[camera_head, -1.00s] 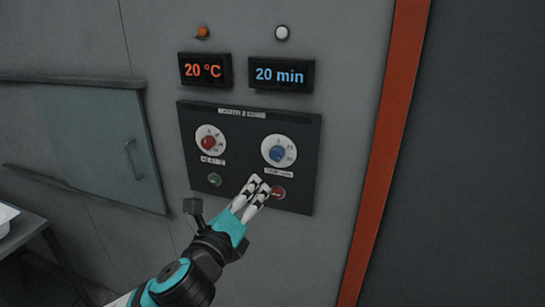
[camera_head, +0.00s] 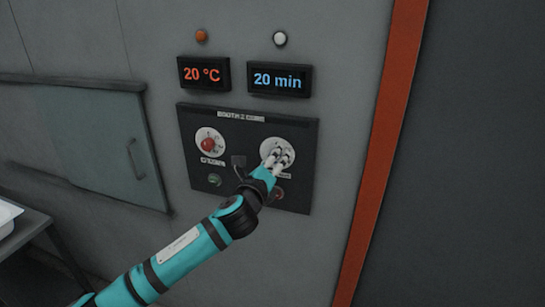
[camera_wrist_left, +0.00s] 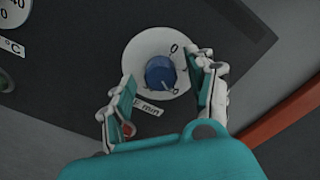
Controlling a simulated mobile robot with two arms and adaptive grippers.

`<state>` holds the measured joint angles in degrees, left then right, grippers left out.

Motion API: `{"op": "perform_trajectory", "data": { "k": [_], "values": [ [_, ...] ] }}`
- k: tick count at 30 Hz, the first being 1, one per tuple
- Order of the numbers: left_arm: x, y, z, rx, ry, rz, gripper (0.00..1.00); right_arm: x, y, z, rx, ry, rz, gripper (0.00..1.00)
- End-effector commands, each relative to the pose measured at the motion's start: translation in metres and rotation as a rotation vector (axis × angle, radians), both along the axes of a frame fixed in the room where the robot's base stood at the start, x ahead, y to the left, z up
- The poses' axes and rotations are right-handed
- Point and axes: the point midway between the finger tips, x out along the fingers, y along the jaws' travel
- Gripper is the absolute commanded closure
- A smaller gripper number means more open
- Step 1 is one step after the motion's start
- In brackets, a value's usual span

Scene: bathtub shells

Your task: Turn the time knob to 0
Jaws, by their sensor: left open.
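The blue time knob (camera_wrist_left: 158,70) sits on a white round dial (camera_head: 264,148) on the dark control panel; my fingers hide the knob in the head view. In the left wrist view its pale pointer mark faces the lower right, and a "0" shows at the dial's upper right. The time display (camera_head: 279,79) reads 20 min. My left gripper (camera_head: 277,159) is open, with its fingers over the dial. In the left wrist view its fingers (camera_wrist_left: 163,88) stand either side of the knob; I cannot tell whether they touch it.
The red temperature knob (camera_head: 208,145) is left on the panel, under a display (camera_head: 203,73) reading 20 °C. A green button (camera_head: 214,180) and a partly hidden red button (camera_head: 278,193) sit below the dials. An orange strip (camera_head: 385,150) runs down the wall at right.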

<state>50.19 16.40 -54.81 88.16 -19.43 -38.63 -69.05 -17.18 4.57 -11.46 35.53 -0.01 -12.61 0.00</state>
Motion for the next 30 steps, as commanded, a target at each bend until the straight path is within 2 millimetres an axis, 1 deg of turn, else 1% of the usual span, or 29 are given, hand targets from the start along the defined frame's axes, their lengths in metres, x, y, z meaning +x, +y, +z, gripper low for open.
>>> {"op": "perform_trajectory", "data": {
  "k": [3,11,24,30],
  "values": [
    [0.0048,-0.0015,0.0006,0.0,-0.001,0.001,0.43,0.0002,-0.0001,0.0012,0.0,0.0,0.0,0.43],
    [0.0053,-0.0017,0.0003,-0.001,0.0,0.0,0.43,0.0001,-0.0002,0.001,0.0,0.0,0.0,0.43],
    [0.0051,-0.0015,0.0,-0.001,0.0,0.0,0.98,0.0002,-0.0003,0.001,0.0,0.0,0.0,0.43],
    [0.0051,-0.0015,-0.0004,-0.014,0.005,0.001,0.98,0.0002,-0.0003,0.0008,0.0,0.0,0.0,0.43]
  ]
}}
